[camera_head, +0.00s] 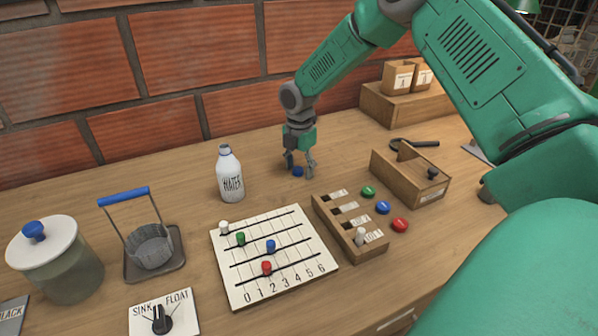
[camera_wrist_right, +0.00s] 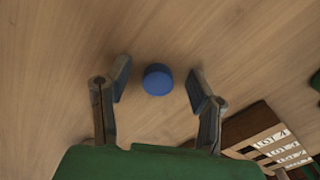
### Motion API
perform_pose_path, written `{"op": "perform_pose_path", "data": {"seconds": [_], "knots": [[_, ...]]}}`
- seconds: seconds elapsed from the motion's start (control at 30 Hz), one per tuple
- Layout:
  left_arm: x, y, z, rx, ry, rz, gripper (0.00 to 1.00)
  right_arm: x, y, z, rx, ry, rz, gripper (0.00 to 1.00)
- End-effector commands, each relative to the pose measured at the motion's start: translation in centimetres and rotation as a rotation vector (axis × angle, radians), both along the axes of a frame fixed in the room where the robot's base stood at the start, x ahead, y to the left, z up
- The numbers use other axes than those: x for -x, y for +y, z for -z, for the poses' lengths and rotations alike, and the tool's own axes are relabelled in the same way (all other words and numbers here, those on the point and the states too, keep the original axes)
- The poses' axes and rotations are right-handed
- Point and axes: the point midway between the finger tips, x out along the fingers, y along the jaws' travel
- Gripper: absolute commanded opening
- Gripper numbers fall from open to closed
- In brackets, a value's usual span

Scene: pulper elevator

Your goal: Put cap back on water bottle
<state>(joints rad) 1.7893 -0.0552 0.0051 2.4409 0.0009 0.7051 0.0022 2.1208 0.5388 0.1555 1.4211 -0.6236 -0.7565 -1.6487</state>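The white water bottle (camera_head: 230,174) stands upright on the table, left of my right gripper, with no cap on its dark-rimmed neck. The blue cap (camera_head: 297,171) lies on the table to the right of the bottle. It also shows in the right wrist view (camera_wrist_right: 157,80). My right gripper (camera_head: 300,168) points down over the cap. In the right wrist view its open fingers (camera_wrist_right: 158,85) stand on either side of the cap, with a gap on both sides. My left gripper is not in view.
A board with coloured pegs (camera_head: 272,257) and a slotted wooden block (camera_head: 350,228) lie in front. Coloured discs (camera_head: 383,207) and a wooden box (camera_head: 411,178) stand to the right. A wire basket (camera_head: 150,246) and lidded jar (camera_head: 60,265) stand left. Table between bottle and cap is clear.

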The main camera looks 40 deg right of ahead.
Motion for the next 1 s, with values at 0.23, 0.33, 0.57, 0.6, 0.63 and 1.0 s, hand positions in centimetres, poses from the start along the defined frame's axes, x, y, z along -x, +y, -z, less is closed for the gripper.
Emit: {"op": "perform_pose_path", "data": {"seconds": [0.23, 0.33, 0.57, 0.6, 0.63, 1.0], "knots": [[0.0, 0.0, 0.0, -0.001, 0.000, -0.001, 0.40, 0.0, -0.1, 0.1, -0.003, 0.000, 0.000, 0.17], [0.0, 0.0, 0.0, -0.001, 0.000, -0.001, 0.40, 0.0, -0.1, 0.1, -0.004, 0.000, 0.000, 0.17], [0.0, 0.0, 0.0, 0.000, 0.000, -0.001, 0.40, 0.0, -0.1, -0.1, -0.004, 0.000, 0.000, 0.17], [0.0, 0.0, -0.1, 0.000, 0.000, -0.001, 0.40, 0.0, -0.1, -0.3, -0.004, -0.001, 0.000, 0.17], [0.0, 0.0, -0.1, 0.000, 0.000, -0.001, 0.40, 0.0, -0.1, -0.6, -0.004, -0.001, 0.000, 0.17], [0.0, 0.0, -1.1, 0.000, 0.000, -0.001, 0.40, 0.0, 0.0, -7.7, -0.003, -0.002, 0.000, 0.17]]}}
